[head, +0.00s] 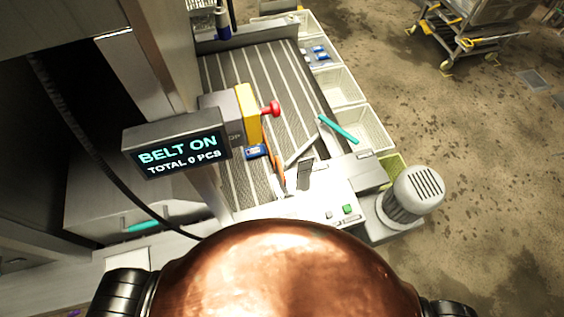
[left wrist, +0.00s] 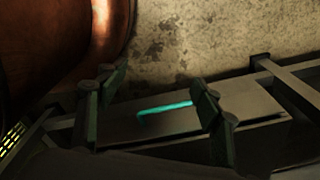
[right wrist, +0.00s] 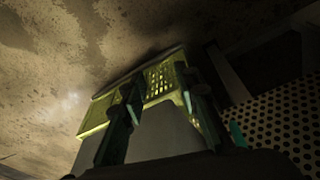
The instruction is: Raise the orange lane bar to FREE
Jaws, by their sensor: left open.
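The orange lane bar (head: 279,171) shows as a short, narrow orange strip at the near end of the striped conveyor belt (head: 231,75), partly hidden by the pale machine parts around it. The small size of the strip makes its exact pose hard to tell. Neither gripper shows in the head view. In the left wrist view my left gripper (left wrist: 155,110) is open, with a teal handle on a grey panel visible between its fingers. In the right wrist view my right gripper (right wrist: 163,100) has its fingers apart, facing a pale block and a yellow-green crate (right wrist: 158,82).
A sign (head: 178,148) reads BELT ON, TOTAL 0 PCS. A motor (head: 411,194) is at the near right. White crates (head: 338,87) line the belt's right side.

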